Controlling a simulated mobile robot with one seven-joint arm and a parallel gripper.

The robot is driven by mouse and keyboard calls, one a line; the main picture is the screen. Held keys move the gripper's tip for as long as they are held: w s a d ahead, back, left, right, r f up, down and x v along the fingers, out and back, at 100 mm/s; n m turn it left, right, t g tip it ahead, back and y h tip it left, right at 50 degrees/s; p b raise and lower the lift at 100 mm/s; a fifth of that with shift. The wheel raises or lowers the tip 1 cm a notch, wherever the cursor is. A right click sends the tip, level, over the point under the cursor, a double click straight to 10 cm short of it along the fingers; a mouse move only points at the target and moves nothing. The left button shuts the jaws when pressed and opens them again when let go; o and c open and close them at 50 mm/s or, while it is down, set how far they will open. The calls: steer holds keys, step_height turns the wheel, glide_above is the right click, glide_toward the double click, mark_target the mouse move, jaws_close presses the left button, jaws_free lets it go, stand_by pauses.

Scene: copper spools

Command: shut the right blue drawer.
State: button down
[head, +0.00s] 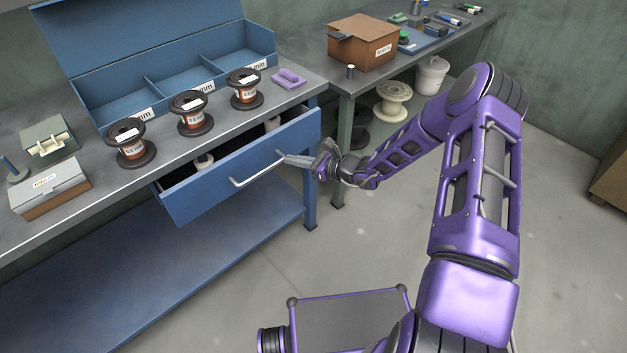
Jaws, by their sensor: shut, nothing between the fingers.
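The blue drawer (208,194) under the workbench stands partly open, with its dark inside and a pale item in it showing over the front. A light bar handle (258,171) runs across its front face. My gripper (287,157) is shut and empty, with its fingertips at the right part of the drawer front, close to the right end of the handle. I cannot tell whether the fingertips touch the front or the handle. My purple arm reaches in from the right.
Three copper spools (193,121) stand on the bench above the drawer, before a blue divided bin (170,55). A purple object (289,78) lies near the bench's right end. A brown box (361,44) stands on the second bench. The floor in front is mostly clear.

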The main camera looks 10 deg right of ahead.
mark_target(279, 144)
steer(key=w+a+b, duration=0.1)
steer(key=w, duration=0.1)
steer(key=w+a, duration=0.2)
steer(key=w+a+b, duration=0.1)
steer(key=w+a, duration=0.1)
steer(key=shift+w+b, duration=0.3)
steer(key=shift+w, duration=0.1)
steer(key=shift+w+a+r, duration=0.15)
steer(key=shift+w+a, duration=0.05)
steer(key=shift+w, duration=0.05)
